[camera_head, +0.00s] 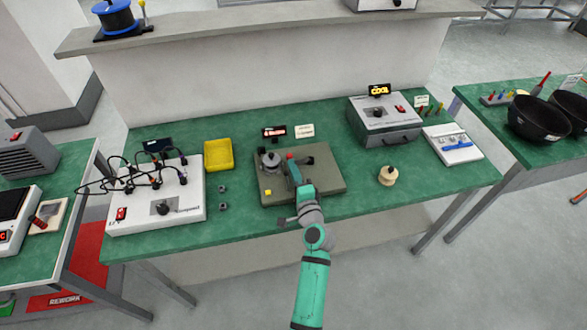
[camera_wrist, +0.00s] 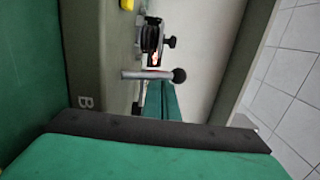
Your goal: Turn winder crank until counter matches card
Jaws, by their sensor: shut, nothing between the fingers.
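The winder stands on a brown-grey baseplate (camera_head: 330,178) in the middle of the green bench, with a dark spool-like part (camera_head: 271,158) at its left. A small counter display (camera_head: 274,132) with red lit marks stands behind it, and a white card (camera_head: 304,130) stands beside the display. Their digits are too small to read. My gripper (camera_head: 292,162) is over the middle of the baseplate, shut and empty. The wrist view shows a grey bar with a black ball knob (camera_wrist: 179,75), seemingly the crank. Whether my fingers touch it, I cannot tell.
A yellow bin (camera_head: 218,155) and a white box with cables (camera_head: 155,207) are to the left. A grey box with a lit "COOL" sign (camera_head: 380,90) is at the back right. A pale wooden spool (camera_head: 388,176) stands right of the baseplate. Clear bench lies between them.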

